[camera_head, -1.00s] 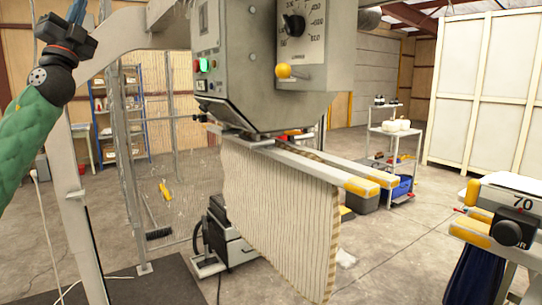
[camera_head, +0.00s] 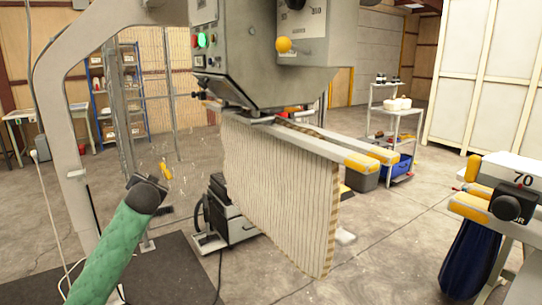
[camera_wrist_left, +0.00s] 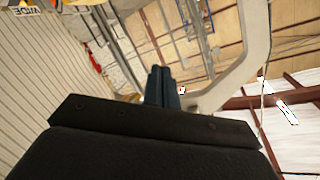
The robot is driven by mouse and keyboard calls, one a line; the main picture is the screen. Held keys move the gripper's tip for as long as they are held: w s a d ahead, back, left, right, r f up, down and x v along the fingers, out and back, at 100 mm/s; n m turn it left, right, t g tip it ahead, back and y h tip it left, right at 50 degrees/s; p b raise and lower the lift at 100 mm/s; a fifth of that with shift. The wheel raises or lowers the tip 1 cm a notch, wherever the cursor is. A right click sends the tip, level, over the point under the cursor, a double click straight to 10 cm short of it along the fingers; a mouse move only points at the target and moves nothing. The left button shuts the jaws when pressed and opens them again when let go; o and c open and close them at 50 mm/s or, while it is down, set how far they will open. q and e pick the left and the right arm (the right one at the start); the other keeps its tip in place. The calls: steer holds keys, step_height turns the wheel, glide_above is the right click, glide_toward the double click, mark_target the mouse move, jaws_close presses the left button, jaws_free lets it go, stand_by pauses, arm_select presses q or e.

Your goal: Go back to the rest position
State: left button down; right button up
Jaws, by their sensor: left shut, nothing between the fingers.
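My left arm (camera_head: 115,245), in a green sleeve, comes in low at the left of the head view. Its dark wrist end (camera_head: 149,191) is in front of the filling machine's base area, left of and apart from the striped pillow cover. The fingers cannot be made out there. In the left wrist view my left gripper (camera_wrist_left: 163,88) shows its two dark fingers together, shut and empty. My right arm and gripper are in no view.
The filling machine (camera_head: 265,75) stands in the middle with the striped pillow cover (camera_head: 275,190) hanging beneath its bars. A grey post (camera_head: 60,120) rises at the left. A yellow-and-grey device (camera_head: 495,200) is at the right edge. Open floor lies at the lower right.

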arm_select(q)
steer(key=s+d+f+g+h, duration=0.2)
steer(key=s+d+f, duration=0.35)
steer(key=f, duration=0.85)
steer(key=s+d+f+g+h, duration=0.1)
steer(key=s+d+f+g, duration=0.4)
steer(key=f, duration=0.9)
steer(key=s+d+f+h, duration=0.25)
steer(key=s+f, duration=0.45)
steer(key=f, duration=0.6)
steer(key=s+d+f+g, duration=0.2)
steer(key=s+d+f, duration=0.1)
steer(key=s+f, duration=0.6)
steer(key=s+d+f+n+g, duration=0.1)
steer(key=s+f, duration=0.7)
steer(key=s, duration=1)
steer(key=s+d+f+g, duration=0.3)
steer(key=s+d+f, duration=0.2)
steer(key=s+f, duration=0.4)
steer(key=s, duration=0.4)
steer(key=shift+s+d+f+n+g, duration=0.3)
steer(key=shift+f, duration=0.05)
